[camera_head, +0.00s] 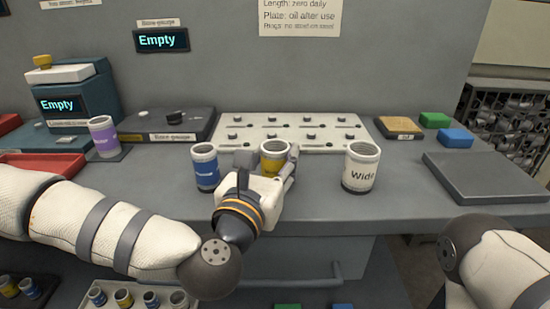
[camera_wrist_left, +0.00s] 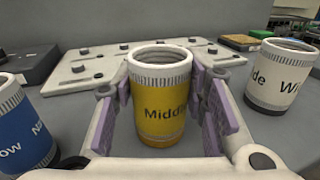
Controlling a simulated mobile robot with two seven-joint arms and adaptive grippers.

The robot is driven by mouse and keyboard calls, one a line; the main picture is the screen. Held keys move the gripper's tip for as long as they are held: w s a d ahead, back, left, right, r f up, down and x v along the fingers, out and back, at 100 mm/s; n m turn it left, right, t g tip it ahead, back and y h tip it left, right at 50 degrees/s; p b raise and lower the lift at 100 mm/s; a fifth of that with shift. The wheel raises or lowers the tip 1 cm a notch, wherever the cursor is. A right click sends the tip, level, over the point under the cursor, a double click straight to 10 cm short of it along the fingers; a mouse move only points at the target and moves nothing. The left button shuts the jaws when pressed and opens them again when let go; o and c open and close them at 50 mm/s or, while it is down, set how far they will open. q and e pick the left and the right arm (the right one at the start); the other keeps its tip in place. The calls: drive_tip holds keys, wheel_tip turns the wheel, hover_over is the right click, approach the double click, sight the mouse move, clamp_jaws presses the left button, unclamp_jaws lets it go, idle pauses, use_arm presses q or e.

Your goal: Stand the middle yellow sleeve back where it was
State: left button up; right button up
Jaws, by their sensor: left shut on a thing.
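The yellow middle sleeve (camera_head: 271,163) is upright between the blue sleeve and the white "Wide" sleeve. In the left wrist view the yellow sleeve (camera_wrist_left: 162,105) shows its "Middle" label between the purple finger pads. My left gripper (camera_head: 271,168) is shut on it from the near side. Its base is partly hidden in the head view, and I cannot tell whether it touches the bench. The blue narrow sleeve (camera_head: 205,168) stands to its left, and the white "Wide" sleeve (camera_head: 361,168) to its right. My right gripper is out of view.
A pale panel with knobs (camera_head: 292,120) lies behind the sleeves. A purple sleeve (camera_head: 103,137) stands further left. A dark grey plate (camera_head: 487,177), a green block (camera_head: 435,120) and a blue block (camera_head: 456,138) are at the right. Bench between white sleeve and plate is clear.

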use_arm(q)
drive_tip(key=shift+f, duration=0.2)
drive_tip(key=o, duration=1.2)
drive_tip(key=shift+c, duration=0.2)
